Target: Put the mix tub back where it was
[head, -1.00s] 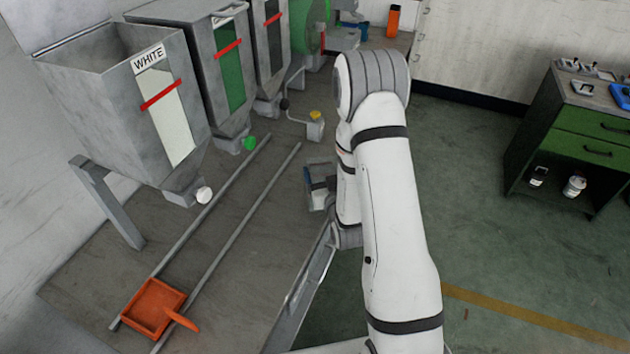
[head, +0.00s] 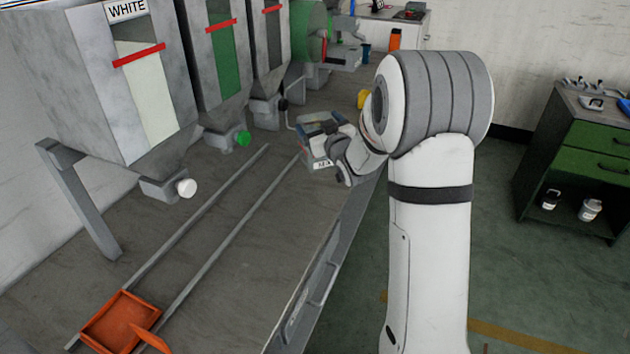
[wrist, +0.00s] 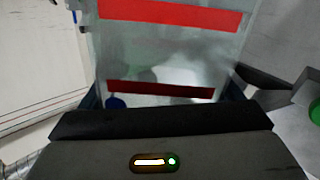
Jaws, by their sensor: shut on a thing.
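The mix tub (head: 318,150) is a small translucent box with a white label on its side, partly hidden behind my gripper in the head view. My gripper (head: 338,150) is shut on it and holds it over the right side of the bench, right of the rails. In the wrist view the tub (wrist: 170,55) fills the space between the dark jaws (wrist: 172,95), its clear wall crossed by two red bands. Its underside is not clearly visible, so I cannot tell whether it touches the bench.
Hoppers stand along the left, with a white one (head: 140,100) nearest and a green-windowed one (head: 228,65) behind. Two rails (head: 215,245) run along the bench, with an orange tray (head: 95,335) at their near end. A green cabinet (head: 590,160) stands at right.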

